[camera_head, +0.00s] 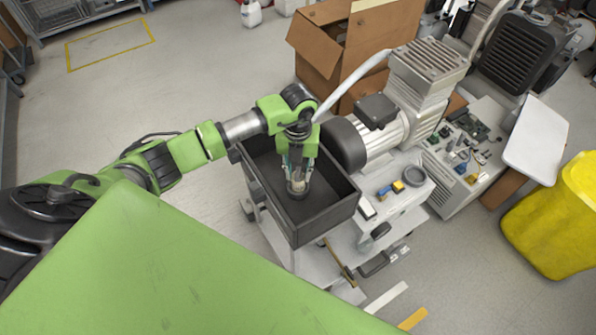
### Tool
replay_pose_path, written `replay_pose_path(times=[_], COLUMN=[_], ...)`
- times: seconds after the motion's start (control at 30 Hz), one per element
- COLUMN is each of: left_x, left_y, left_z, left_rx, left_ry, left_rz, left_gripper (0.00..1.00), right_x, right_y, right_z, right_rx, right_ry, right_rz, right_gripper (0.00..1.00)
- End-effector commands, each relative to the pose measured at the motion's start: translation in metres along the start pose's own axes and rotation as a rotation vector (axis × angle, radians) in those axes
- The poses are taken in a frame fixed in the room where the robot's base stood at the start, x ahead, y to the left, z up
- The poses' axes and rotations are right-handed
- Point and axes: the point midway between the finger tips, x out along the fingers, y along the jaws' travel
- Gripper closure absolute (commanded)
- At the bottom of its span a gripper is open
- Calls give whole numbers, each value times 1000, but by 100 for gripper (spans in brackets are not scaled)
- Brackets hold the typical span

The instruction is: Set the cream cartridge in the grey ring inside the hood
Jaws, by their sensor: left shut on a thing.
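My left gripper (298,182) points down into the dark open-topped hood (325,222). It is shut on the small cream cartridge (298,174), which shows between its fingers, low inside the hood. A greyish round rim, which looks like the grey ring (297,191), shows right at the fingertips. I cannot tell whether the cartridge is seated in the ring or just above it, since the fingers cover most of both. My right gripper is not in view.
A compressor motor (378,132) stands close against the hood's right side. A white cart top (400,200) with a small blue and yellow tool (391,189) lies right of the hood. Cardboard boxes (345,45) stand behind, a yellow bin (555,215) far right.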

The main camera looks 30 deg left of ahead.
Motion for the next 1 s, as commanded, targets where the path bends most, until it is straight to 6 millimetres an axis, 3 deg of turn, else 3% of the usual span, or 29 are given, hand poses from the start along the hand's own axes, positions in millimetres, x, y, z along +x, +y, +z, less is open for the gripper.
replay_pose_path(times=[1.0], left_x=[8], left_y=[0], left_z=[0], left_rx=[0], left_ry=[1], left_rz=[1], left_gripper=[95], right_x=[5], right_y=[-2], right_z=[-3], right_rx=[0], right_ry=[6], right_rz=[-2], right_gripper=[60])
